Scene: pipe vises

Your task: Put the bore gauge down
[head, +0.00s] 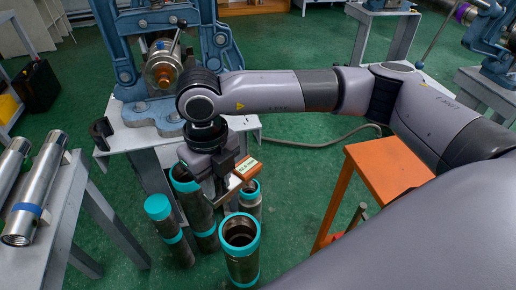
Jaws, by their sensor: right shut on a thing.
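My right gripper (222,188) reaches down from the wrist in the middle of the head view, above several standing pipes. It is shut on the bore gauge (247,168), which shows as a small orange-brown body with a pale, green-edged label or display at the gripper's right side. The rest of the gauge is hidden behind the gripper and wrist or is too small to make out. The gauge is held in the air, close to the pipe tops; I cannot tell whether it touches one. My left gripper is not in view.
Several teal-banded pipes (241,236) stand on the green floor below. A blue vise (128,60) clamps a steel pipe behind. Shiny pipes (35,190) lie on a grey table at left. An orange-topped stand (388,165) at right has a clear top.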

